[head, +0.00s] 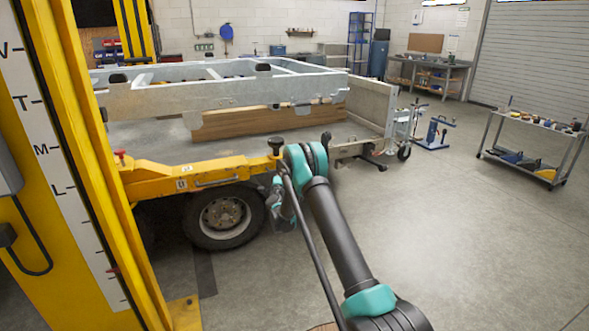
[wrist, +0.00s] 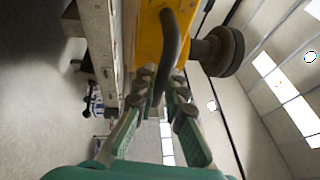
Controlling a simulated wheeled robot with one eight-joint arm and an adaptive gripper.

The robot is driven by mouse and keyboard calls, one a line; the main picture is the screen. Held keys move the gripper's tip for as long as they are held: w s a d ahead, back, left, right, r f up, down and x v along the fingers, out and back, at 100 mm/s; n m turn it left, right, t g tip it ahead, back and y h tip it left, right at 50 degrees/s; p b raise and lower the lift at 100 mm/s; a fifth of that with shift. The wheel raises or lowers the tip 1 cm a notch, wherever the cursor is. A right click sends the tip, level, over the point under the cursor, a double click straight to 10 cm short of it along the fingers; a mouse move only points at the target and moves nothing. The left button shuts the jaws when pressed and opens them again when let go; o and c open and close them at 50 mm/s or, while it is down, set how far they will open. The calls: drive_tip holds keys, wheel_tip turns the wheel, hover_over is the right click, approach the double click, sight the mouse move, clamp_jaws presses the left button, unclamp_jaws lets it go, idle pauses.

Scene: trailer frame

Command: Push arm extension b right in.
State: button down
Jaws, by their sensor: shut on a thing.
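The yellow lift arm (head: 155,183) reaches from the yellow post toward the trailer wheel. Its extension (head: 235,168), the outer yellow section, sticks out to the right and carries a dark round pad (head: 275,143) on its end. In the wrist view the yellow extension end (wrist: 150,40) is close, with the pad (wrist: 220,50) beside it. My gripper (wrist: 165,95) is shut on a dark curved handle (wrist: 170,45) at the extension end. In the head view my gripper (head: 277,205) is partly hidden behind my own arm.
The yellow post (head: 95,150) fills the left. A tool cart (head: 530,130) stands at right. The floor between is clear.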

sight(264, 167)
drive_tip(key=a, duration=0.2)
drive_tip(key=s+a, duration=0.1)
drive_tip(key=a, duration=0.2)
drive_tip(key=s+a, duration=0.1)
drive_tip(key=a, duration=0.2)
drive_tip(key=shift+s, duration=0.2)
drive_tip(key=c, duration=1.7)
unclamp_jaws()
drive_tip(key=shift+a, duration=0.15)
drive_tip(key=shift+o, duration=0.6)
drive_tip(key=shift+d, duration=0.2)
drive_tip(key=shift+s, duration=0.15)
drive_tip(key=v, duration=1.1)
drive_tip(key=shift+s, duration=0.35)
